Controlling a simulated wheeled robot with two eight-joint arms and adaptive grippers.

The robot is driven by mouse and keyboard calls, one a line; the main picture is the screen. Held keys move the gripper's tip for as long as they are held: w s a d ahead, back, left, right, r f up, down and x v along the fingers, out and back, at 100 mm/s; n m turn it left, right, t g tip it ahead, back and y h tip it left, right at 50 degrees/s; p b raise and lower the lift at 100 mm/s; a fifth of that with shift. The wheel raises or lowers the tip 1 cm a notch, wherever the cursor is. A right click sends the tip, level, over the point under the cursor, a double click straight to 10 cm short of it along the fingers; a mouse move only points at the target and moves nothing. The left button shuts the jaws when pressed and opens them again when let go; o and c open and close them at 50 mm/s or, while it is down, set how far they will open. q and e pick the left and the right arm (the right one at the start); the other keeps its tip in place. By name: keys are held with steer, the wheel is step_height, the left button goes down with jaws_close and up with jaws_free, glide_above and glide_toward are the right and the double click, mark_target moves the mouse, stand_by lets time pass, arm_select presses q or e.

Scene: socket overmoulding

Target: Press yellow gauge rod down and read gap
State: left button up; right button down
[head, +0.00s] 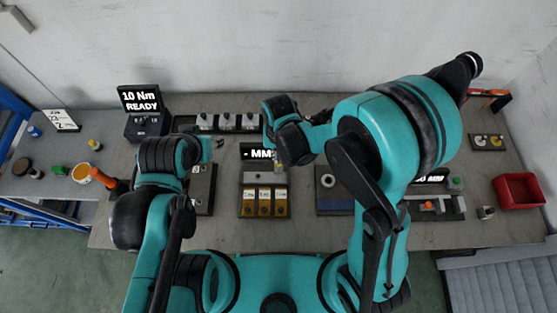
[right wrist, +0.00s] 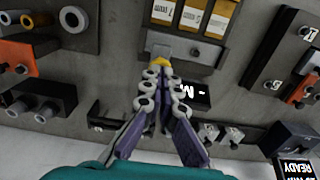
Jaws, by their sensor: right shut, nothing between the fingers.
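My right gripper (head: 277,164) is over the gauge station at the middle of the table. In the right wrist view its fingers (right wrist: 160,72) are together, shut and empty. A small yellow piece (right wrist: 162,61), apparently the top of the gauge rod, shows right at the fingertips; I cannot tell if they touch it. It stands at a grey block (right wrist: 185,48). The gap display (head: 259,153) reads "MM" after a dash; part of it is hidden by my arm.
Labelled yellow bins (head: 265,202) stand in front of the gauge. A torque display (head: 139,100) reads "10 Nm READY". A rack of grey-white sockets (head: 228,122) is behind. A red bin (head: 518,190) stands at the far right. Bare table shows at front right.

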steer(key=shift+f+b, duration=1.35)
steer(key=shift+f, duration=0.15)
steer(key=shift+r, duration=0.2)
stand_by(0.3)
steer(key=shift+r+p, duration=2.9)
steer(key=shift+r, duration=1)
